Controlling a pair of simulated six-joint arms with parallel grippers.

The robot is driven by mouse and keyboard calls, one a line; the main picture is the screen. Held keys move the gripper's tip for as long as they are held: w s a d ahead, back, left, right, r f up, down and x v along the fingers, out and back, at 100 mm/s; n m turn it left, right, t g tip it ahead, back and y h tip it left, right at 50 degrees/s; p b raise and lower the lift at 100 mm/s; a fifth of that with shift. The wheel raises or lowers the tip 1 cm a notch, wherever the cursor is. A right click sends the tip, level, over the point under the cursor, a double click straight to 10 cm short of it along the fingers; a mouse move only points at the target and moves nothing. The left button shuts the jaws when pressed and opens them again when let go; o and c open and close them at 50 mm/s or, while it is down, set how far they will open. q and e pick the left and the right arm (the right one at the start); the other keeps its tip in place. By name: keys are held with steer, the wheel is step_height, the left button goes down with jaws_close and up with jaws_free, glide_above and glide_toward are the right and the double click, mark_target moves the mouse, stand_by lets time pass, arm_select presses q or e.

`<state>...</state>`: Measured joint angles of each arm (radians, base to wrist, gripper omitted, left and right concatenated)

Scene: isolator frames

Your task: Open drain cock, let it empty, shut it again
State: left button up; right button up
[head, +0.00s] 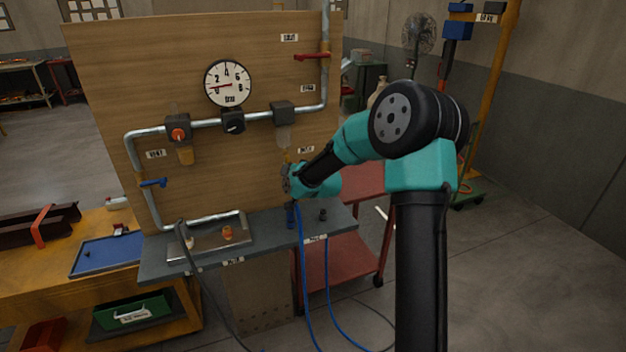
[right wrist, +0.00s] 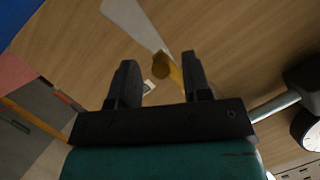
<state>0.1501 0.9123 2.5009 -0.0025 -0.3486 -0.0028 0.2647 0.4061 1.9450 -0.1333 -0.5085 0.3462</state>
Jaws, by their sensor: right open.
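The yellow drain cock (right wrist: 162,66) shows in the right wrist view between the tips of my right gripper (right wrist: 158,78), nearer the right finger. Its stem runs off behind that finger. The gripper is open and shut on nothing; I cannot tell whether a finger touches the cock. A pale bowl (right wrist: 135,22) is just beyond. In the head view the cloudy bowl (head: 283,137) hangs under a dark block (head: 283,112) on the pipe. My right gripper (head: 288,180) is just below it, with its fingertips hard to make out. My left gripper is not in view.
The wooden board (head: 200,60) carries grey pipe, a round gauge (head: 228,83), an orange-knobbed regulator (head: 179,134), a red lever (head: 311,56) and a blue lever (head: 153,183). A grey shelf (head: 270,236) with a metal tray (head: 209,242) and blue hoses (head: 302,270) lies below.

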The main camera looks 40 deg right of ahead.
steer(key=v, duration=1.4)
steer(key=shift+s, duration=0.2)
steer(key=s+a+f+n+g+y, duration=0.1)
steer(key=a+f+g+y, duration=0.15)
steer(key=a+f, duration=0.65)
steer(key=s+a+f+n+g+y, duration=0.1)
steer(key=a+f+n+g, duration=0.2)
steer(key=f, duration=1.2)
steer(key=s+a+f+n+g, duration=0.1)
steer(key=s+a+f+g, duration=0.3)
steer(key=s+a+f, duration=0.2)
steer(key=s+a+f+n+g+y, duration=0.1)
steer(key=s+a+f+g, duration=0.3)
steer(key=s+f, duration=0.6)
steer(key=a+f, duration=0.1)
steer(key=a, duration=0.1)
steer(key=shift+a, duration=0.3)
steer(key=shift+y, duration=0.25)
